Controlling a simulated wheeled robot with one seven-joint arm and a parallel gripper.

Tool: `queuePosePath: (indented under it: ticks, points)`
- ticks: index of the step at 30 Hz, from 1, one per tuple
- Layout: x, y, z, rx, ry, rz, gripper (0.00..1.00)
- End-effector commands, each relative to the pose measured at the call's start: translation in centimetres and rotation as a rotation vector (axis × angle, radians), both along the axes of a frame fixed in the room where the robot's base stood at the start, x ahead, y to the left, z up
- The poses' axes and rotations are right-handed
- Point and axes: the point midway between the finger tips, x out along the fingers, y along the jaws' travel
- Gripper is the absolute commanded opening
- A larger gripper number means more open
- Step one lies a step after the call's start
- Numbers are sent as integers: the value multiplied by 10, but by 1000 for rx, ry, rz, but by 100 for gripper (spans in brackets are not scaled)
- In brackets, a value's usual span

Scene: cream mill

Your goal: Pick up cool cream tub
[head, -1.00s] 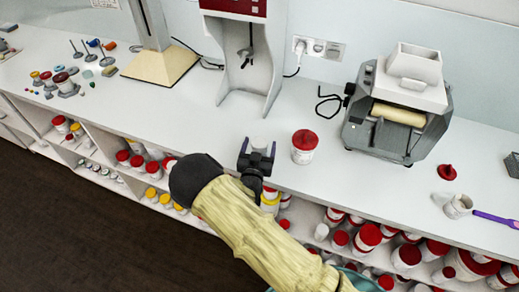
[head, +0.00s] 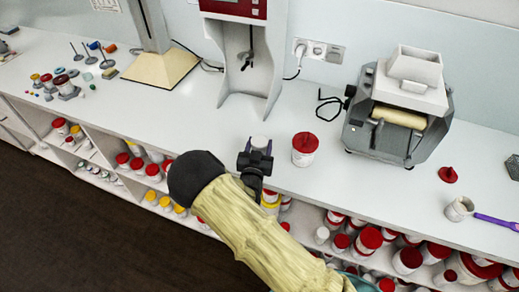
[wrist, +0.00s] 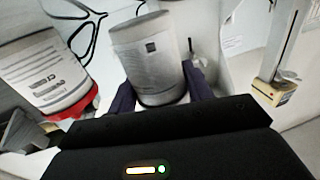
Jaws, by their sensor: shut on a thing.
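My gripper (head: 257,158) is over the front part of the counter, shut on a whitish cylindrical tub. In the wrist view the tub (wrist: 148,55) stands between the two dark purple fingers, with a small dark label on its side. In the head view only the pale top of this tub (head: 259,142) shows; the rest is hidden by my gripper. I cannot tell whether it touches the counter. A red-lidded white tub (head: 305,154) stands on the counter just right of my gripper. It also shows at the left of the wrist view (wrist: 45,72).
A grey roller mill (head: 400,115) stands at the back right and a white mixer stand (head: 250,75) behind my gripper. A red lid (head: 448,175), a small beaker (head: 458,209) and a purple spatula (head: 497,219) lie at the right. Shelves below the counter hold several tubs.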

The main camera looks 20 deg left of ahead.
Motion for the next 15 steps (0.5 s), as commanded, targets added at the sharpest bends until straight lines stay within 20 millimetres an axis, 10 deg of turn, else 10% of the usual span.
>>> queuePosePath:
  ticks: [15]
  points:
    - [0,0,74,3,0,-1,26]
